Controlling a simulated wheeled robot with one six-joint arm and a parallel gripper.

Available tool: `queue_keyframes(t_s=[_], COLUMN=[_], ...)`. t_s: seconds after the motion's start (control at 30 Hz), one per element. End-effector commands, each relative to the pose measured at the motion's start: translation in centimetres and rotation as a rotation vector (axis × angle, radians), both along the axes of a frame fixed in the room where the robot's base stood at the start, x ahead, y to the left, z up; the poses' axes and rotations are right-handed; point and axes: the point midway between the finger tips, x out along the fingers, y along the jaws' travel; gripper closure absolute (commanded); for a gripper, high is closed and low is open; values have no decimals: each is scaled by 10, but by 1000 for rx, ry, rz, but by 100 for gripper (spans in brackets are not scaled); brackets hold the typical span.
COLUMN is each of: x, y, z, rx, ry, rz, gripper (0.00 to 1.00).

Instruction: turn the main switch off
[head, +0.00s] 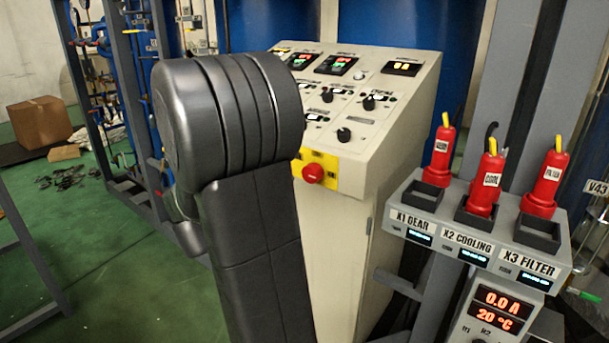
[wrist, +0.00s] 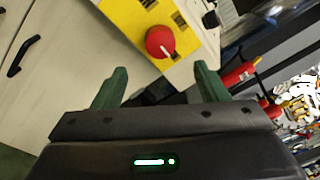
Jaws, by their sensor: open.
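The main switch is a red round knob (head: 313,173) on a yellow plate (head: 322,158) at the lower front of the cream control cabinet. In the wrist view the red knob (wrist: 160,41) shows a thin white mark, and the yellow plate (wrist: 128,18) lies around it. My gripper (wrist: 157,78) is open, its two green fingers spread apart at the lower left and lower right of the knob. Nothing is visible between the fingers, and they appear apart from the knob. In the head view my arm hides the gripper.
The cabinet's sloped panel (head: 370,95) carries black knobs and small displays. To its right a grey rack (head: 480,238) holds red plugs labelled gear, cooling and filter. A black cabinet handle (wrist: 23,55) shows in the wrist view. Green floor (head: 90,240) is open at left.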

Motion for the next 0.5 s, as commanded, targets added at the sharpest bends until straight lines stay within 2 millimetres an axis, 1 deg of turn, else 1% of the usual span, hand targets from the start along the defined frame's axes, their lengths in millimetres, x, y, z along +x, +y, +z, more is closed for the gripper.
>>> queue_keyframes(t_s=[0.03,0.3,0.5], x=[8,47,69], y=[-8,-41,-59], z=[2,2,2], rx=[0,0,-1], ry=[0,1,0], rz=[-6,-4,-1], gripper=[33,33,33])
